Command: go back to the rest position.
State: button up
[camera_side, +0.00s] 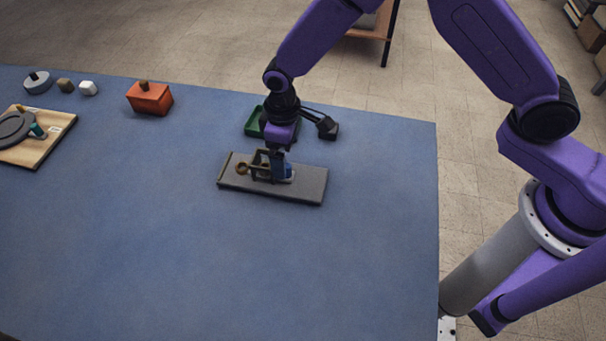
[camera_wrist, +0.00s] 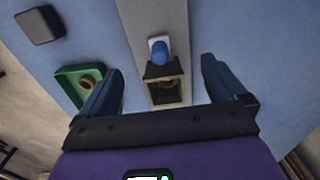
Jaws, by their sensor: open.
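My gripper (camera_side: 271,164) is low over a grey slab (camera_side: 309,186) on the blue table. In the wrist view its two fingers (camera_wrist: 160,84) stand wide apart, with nothing pinched between them. In the side view my fingers partly hide these parts. Whether a finger touches any part is unclear.
A green tray (camera_side: 253,122) and a black block (camera_side: 328,129) sit just behind the slab. The tray (camera_wrist: 66,77) holds a brass-coloured ring. An orange box (camera_side: 150,100), small blocks and a wooden board (camera_side: 42,152) lie far left. The front table is clear.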

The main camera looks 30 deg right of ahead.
dwell(0.4)
jog(key=s+d+r+n, duration=0.2)
jog(key=s+d+r, duration=0.8)
jog(key=s+r, duration=0.35)
jog(key=s+d+r, duration=0.2)
jog(key=s+d, duration=0.5)
jog(key=s+d+r+n, duration=0.1)
jog(key=s+d+r, duration=0.2)
jog(key=s+d, duration=0.4)
jog(key=shift+d+r+n, duration=0.15)
jog(key=shift+d+n, duration=0.05)
jog(key=shift+n, duration=0.1)
